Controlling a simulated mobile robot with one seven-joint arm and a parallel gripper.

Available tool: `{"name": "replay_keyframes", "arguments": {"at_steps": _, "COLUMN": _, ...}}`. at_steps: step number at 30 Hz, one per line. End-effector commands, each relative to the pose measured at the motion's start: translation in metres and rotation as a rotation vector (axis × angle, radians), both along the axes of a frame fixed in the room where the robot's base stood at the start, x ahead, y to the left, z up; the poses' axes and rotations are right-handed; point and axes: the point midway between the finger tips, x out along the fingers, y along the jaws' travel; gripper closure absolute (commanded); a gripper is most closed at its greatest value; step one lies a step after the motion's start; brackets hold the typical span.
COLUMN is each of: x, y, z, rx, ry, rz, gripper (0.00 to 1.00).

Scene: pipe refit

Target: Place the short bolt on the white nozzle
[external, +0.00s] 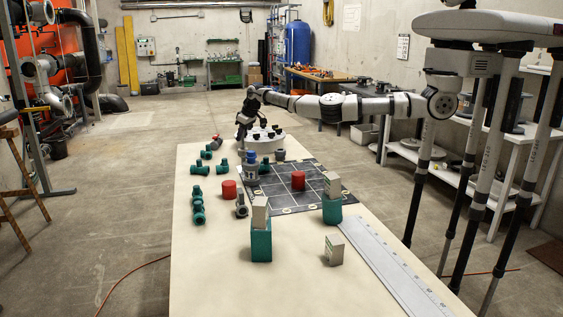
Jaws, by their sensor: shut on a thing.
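My gripper (243,139) is at the far end of the table, pointing down beside a round white stand (262,147) with several dark pieces on top. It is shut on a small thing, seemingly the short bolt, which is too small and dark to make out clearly. A grey-white upright fitting with a blue top (251,158) stands just in front of my gripper, apart from it as far as I can tell. I cannot tell for sure which piece is the white nozzle.
Several green pipe fittings (198,205) lie along the left edge. Red cylinders (297,181) stand on and beside a dark grid mat (318,176). Beige blocks top green blocks (261,245) nearer the front. A long grey ruler (385,262) lies along the right; the front left is clear.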

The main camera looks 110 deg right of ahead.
Motion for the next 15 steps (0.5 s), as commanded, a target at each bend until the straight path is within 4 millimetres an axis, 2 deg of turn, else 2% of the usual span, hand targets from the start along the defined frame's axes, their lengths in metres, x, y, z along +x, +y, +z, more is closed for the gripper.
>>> {"name": "replay_keyframes", "arguments": {"at_steps": 1, "x": 0.0002, "y": 0.0003, "z": -0.0017, "rx": 0.000, "ry": 0.000, "rz": 0.000, "gripper": 0.77}}
{"name": "replay_keyframes", "arguments": {"at_steps": 6, "x": 0.0001, "y": 0.0003, "z": -0.0010, "rx": 0.000, "ry": 0.001, "rz": 0.001, "gripper": 0.57}}
{"name": "replay_keyframes", "arguments": {"at_steps": 15, "x": 0.0001, "y": 0.0002, "z": 0.0015, "rx": 0.000, "ry": 0.000, "rz": 0.000, "gripper": 0.57}}
